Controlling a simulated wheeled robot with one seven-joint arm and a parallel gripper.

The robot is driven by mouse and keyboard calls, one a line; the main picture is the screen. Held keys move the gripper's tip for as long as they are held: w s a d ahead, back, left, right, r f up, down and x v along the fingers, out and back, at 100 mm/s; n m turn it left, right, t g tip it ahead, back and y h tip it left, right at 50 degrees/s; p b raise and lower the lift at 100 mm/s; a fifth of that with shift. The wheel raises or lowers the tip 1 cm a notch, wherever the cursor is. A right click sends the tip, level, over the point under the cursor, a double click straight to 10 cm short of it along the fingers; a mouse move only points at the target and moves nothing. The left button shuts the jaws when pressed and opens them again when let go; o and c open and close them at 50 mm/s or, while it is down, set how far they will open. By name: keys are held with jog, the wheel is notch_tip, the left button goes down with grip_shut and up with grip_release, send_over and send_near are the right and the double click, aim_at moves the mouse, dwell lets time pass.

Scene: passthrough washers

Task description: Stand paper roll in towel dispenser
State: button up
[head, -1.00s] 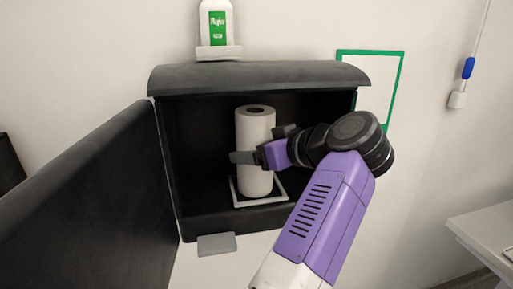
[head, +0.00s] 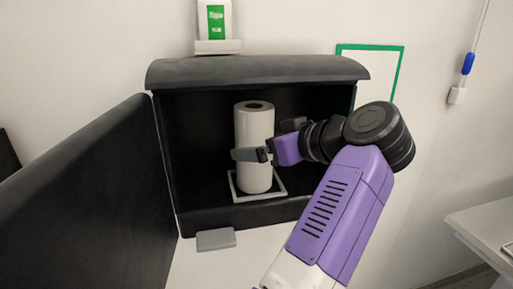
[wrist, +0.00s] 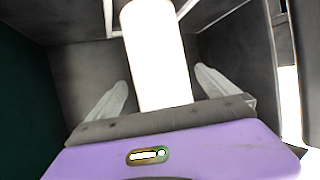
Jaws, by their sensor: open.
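The white paper roll (head: 254,135) stands upright inside the black towel dispenser (head: 255,72), on a floor plate with a white square rim (head: 262,197). In the wrist view the roll (wrist: 157,55) rises between the two grey fingers of my gripper (wrist: 158,90), with a visible gap on each side. My gripper (head: 258,154) is open at the roll's right side in the head view, one finger crossing in front of the roll. The roll's contact with the plate is partly hard to make out.
The dispenser's black door (head: 85,180) hangs open at the left. A grey tab (head: 215,239) sticks out below the dispenser. A green-framed board (head: 378,68) is on the wall at right, and a white table (head: 485,230) stands at lower right.

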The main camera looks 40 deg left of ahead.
jog(key=b+v, duration=0.1)
jog(key=v, duration=0.8)
jog(key=shift+d, duration=0.15)
